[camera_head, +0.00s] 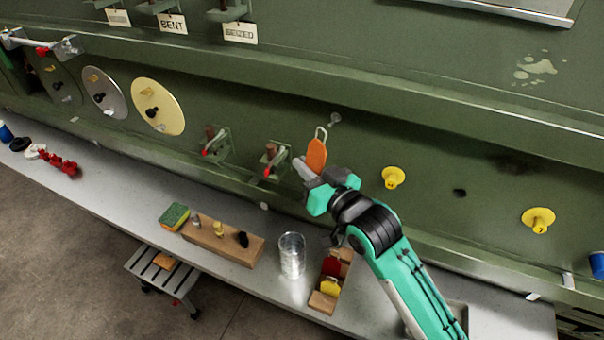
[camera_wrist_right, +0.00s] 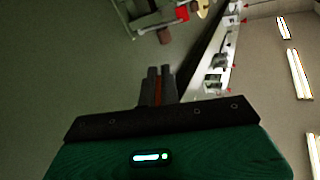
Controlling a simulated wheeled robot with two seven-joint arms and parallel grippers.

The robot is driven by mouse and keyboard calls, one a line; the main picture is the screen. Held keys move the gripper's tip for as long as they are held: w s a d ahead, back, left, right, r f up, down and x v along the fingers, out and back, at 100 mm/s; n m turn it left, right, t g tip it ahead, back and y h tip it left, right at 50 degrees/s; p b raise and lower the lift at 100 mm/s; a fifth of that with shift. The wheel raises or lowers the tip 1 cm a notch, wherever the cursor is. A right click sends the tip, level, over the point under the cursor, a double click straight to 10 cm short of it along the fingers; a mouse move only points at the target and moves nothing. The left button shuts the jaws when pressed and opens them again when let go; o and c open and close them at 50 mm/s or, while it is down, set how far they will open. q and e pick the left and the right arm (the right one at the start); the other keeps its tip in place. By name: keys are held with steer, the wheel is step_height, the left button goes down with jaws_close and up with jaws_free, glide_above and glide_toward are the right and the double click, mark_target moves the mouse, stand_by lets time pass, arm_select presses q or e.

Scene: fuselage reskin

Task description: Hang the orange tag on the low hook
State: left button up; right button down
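The orange tag (camera_head: 316,155) is upright, with a pale loop at its top, in front of the green fuselage wall. My right gripper (camera_head: 308,172) is shut on its lower part. In the right wrist view, a thin orange-red edge of the tag (camera_wrist_right: 158,92) shows between the two dark fingers (camera_wrist_right: 160,84). My left gripper is not in view.
Two red-tipped latch brackets (camera_head: 273,160) (camera_head: 215,143) stick out left of the tag. Yellow knobs (camera_head: 393,177) (camera_head: 538,220) are on the right. Below, the grey ledge (camera_head: 120,185) holds a glass (camera_head: 292,255), a wooden rack with red and yellow tags (camera_head: 322,302) and a wooden block (camera_head: 225,243).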

steer(key=w, duration=0.1)
steer(key=w+d+f+b, duration=0.1)
steer(key=w, duration=0.1)
steer(key=w+b, duration=0.1)
steer(key=w, duration=0.1)
steer(key=shift+w+d+f, duration=0.1)
steer(key=shift+d+f, duration=0.1)
steer(key=shift+d, duration=0.2)
steer(key=shift+f, duration=0.1)
stand_by(0.4)
stand_by(0.4)
steer(key=c, duration=1.6)
jaws_free()
steer(key=shift+o, duration=0.2)
steer(key=shift+a, duration=0.1)
